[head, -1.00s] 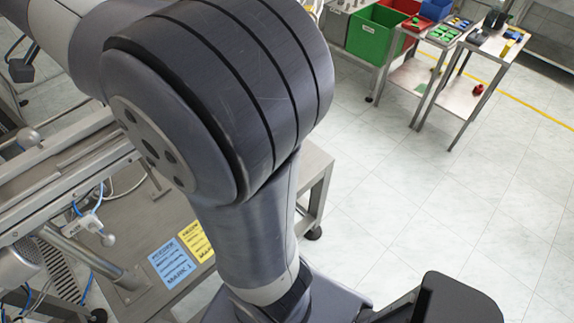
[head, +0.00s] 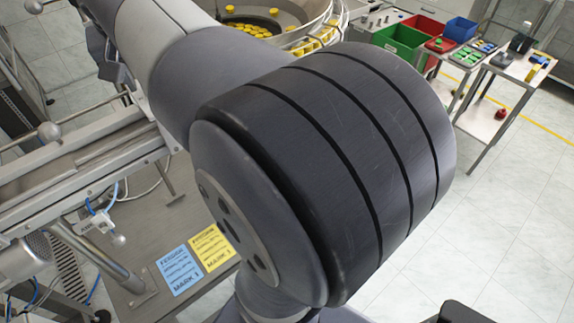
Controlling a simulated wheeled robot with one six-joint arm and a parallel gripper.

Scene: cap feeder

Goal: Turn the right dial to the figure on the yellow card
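The yellow card (head: 212,248) lies on the grey metal bench top, right beside a blue card (head: 180,270). Its last line starts with "MARK", but the figure after it is too small to read surely. A grey panel (head: 378,20) with small dark knob-like parts shows at the top, behind the feeder bowl. I cannot tell whether the right dial is among them. My gripper is out of the picture; only my arm's large dark joint and links show, covering the middle of the view.
A round feeder bowl (head: 335,22) with yellow caps (head: 245,27) is at the top. A metal rail (head: 80,165) crosses the left. Green (head: 397,40), red (head: 425,27) and blue (head: 460,30) bins and small tables stand top right. The tiled floor at right is clear.

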